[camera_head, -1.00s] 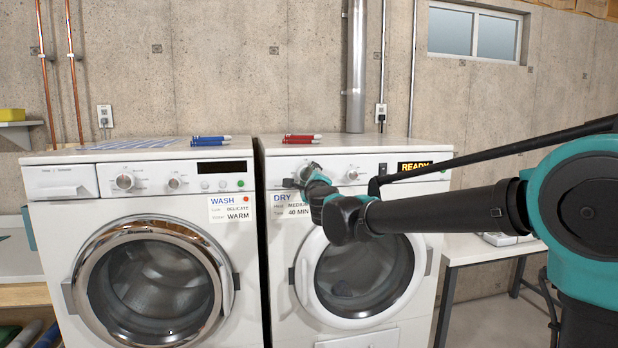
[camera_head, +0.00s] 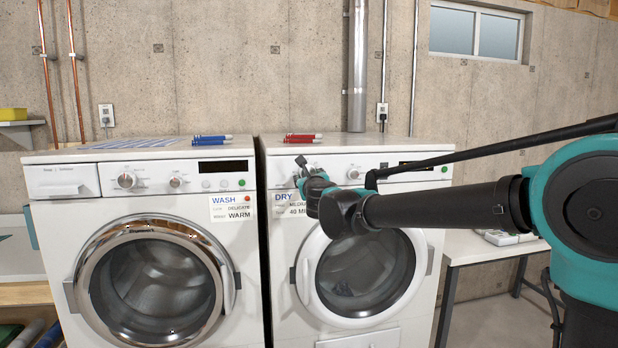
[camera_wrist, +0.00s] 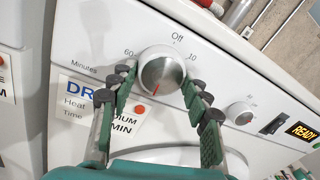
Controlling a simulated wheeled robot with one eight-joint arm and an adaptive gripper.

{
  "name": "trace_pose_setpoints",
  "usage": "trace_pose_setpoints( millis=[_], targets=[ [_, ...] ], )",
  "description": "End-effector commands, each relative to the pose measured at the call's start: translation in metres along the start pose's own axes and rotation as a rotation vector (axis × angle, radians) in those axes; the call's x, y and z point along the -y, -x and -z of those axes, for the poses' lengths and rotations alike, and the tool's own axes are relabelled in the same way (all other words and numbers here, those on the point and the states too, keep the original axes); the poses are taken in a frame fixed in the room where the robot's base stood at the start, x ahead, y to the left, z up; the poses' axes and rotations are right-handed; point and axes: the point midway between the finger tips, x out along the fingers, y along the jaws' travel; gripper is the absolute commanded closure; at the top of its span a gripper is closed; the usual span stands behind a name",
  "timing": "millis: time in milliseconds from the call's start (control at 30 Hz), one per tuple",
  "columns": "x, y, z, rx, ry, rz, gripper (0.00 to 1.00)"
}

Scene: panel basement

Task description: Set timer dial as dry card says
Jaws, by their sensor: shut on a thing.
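The timer dial (camera_wrist: 161,72) is a round silver knob on the dryer's panel, with marks for Off, 10 and 60 showing around it. A red mark on its face sits low, on the side away from Off. My gripper (camera_wrist: 158,80) has a finger on either side of the dial and is shut on it; the head view also shows my gripper (camera_head: 303,166) at the panel. The dry card (camera_head: 285,203), partly behind my arm, reads DRY and 40 MIN; the wrist view shows the card (camera_wrist: 75,90) with "DIUM" and "MIN", partly covered by a finger.
The washer (camera_head: 60,240) with its own WASH card (camera_head: 232,208) stands at left. A smaller knob (camera_wrist: 239,113), a switch (camera_wrist: 273,124) and a lit READY display (camera_wrist: 300,131) are right of the dial.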

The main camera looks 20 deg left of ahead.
Motion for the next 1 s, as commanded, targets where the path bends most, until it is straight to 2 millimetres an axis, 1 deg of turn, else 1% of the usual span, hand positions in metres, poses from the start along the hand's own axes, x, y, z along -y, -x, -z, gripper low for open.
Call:
trace_pose_setpoints(
  millis=[233,667,700,867,1000],
  targets=[
    [-0.001,0.0006,0.0003,-0.005,-0.06,-0.002,0.81],
    [-0.001,0.0005,0.0001,-0.006,-0.07,-0.002,0.81],
    [-0.0011,0.0005,0.0001,-0.006,-0.07,-0.002,0.51],
    [-0.0008,0.0004,0.0,-0.005,-0.069,-0.002,0.31],
    [-0.0006,0.0002,-0.0001,-0.005,-0.069,-0.001,0.31]
  ],
)
